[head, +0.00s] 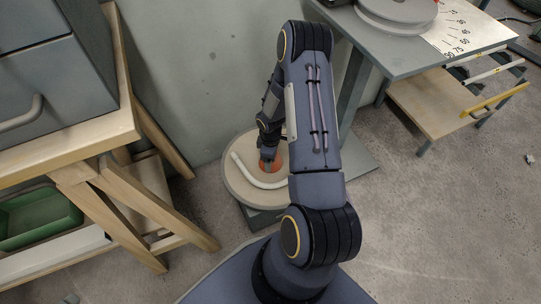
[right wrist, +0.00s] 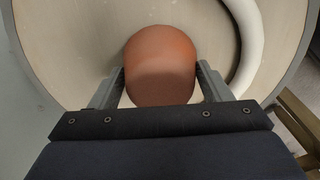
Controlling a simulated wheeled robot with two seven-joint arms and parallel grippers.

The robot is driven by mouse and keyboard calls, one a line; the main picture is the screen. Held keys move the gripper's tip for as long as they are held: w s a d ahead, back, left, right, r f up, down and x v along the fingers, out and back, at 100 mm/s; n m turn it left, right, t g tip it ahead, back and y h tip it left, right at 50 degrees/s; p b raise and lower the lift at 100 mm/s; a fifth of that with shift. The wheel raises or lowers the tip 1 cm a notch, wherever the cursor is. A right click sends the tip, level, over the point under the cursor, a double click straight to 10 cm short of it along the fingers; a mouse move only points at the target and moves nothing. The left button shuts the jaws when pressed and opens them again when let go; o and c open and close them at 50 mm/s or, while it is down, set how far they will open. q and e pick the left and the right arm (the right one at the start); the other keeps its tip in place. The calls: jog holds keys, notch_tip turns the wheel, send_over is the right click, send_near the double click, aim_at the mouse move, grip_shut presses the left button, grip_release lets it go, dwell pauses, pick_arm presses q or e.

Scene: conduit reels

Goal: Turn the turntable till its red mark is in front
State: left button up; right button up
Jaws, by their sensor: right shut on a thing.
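The turntable (head: 237,188) is a round beige disc low on the floor against the wall; it also fills much of the right wrist view (right wrist: 70,45). An orange-red rounded knob (right wrist: 160,65) stands on the disc, and it shows in the head view (head: 277,164) under my gripper. My right gripper (right wrist: 160,85) has its two fingers on either side of the knob, shut on it. A white curved tube (head: 243,172) lies on the disc beside the knob. I see no separate red mark; my arm hides the disc's right part. My left gripper is not in view.
A wooden bench (head: 70,153) with a grey drawer unit (head: 60,75) stands at the left, a green bin (head: 38,218) below it. A grey table (head: 395,55) with a reel (head: 398,14) and a scale stands at the upper right. The floor at the right front is clear.

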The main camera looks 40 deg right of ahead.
jog(key=shift+n+p, duration=0.65)
jog(key=shift+n, duration=2.75)
jog(key=o, duration=1.4)
notch_tip(320, 180, up, 7)
jog(key=p, duration=0.3)
jog(key=shift+r, duration=0.4)
